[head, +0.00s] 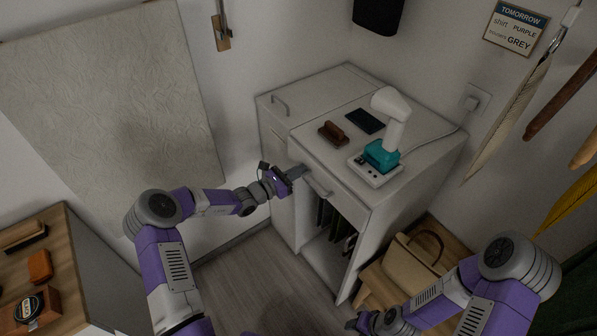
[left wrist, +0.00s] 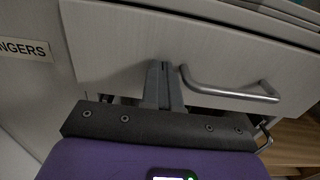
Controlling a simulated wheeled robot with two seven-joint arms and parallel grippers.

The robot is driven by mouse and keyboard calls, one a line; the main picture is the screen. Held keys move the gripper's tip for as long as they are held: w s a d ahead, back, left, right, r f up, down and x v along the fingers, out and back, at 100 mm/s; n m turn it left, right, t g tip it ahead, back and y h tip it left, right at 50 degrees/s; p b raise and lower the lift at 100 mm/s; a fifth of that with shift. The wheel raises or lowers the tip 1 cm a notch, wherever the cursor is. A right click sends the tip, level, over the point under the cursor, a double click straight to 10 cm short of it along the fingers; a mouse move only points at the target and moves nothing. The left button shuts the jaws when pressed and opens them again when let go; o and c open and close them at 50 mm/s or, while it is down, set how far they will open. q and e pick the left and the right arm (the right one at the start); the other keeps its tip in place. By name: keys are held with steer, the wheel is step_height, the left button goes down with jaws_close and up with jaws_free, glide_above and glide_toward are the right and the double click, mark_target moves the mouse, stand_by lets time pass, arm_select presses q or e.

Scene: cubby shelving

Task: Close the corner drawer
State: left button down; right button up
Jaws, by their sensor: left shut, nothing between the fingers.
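The corner drawer (head: 345,193) is the top drawer of the white cabinet in the corner. Its pale front with a metal bar handle (left wrist: 230,90) fills much of the left wrist view. I cannot tell whether the front is fully flush with the cabinet. My left gripper (head: 297,171) is shut and empty. Its fingertips (left wrist: 164,68) are at the drawer front, just left of the handle; whether they touch it is unclear. My right gripper (head: 362,322) is low at the bottom edge of the head view, away from the drawer, and its fingers are too small and dark to read.
On the cabinet top (head: 330,105) are a brown brush (head: 333,132), a dark flat item (head: 365,121) and a white and teal device (head: 382,155). A cream bag (head: 415,262) sits on a wooden surface to the right. Open floor (head: 250,280) lies in front.

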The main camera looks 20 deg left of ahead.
arm_select(q)
steer(key=shift+w+d+r, duration=0.1)
steer(key=shift+d+r, duration=0.1)
steer(key=p+v, duration=0.3)
steer(key=v, duration=1.1)
steer(key=s+d+f+m+g+h, duration=0.1)
steer(key=s+d+f+m+g, duration=0.7)
steer(key=s+d+f+g, duration=0.4)
steer(key=s+d+f+m+y, duration=0.2)
steer(key=s+f+m+y, duration=0.1)
steer(key=s+m, duration=0.4)
steer(key=s+d+f+m+g+y, duration=0.1)
steer(key=s+d+f+m+y, duration=0.2)
steer(key=s+m, duration=0.5)
steer(key=shift+m+g+y, duration=0.3)
steer(key=shift+m+y, duration=0.6)
steer(key=shift+m, duration=0.3)
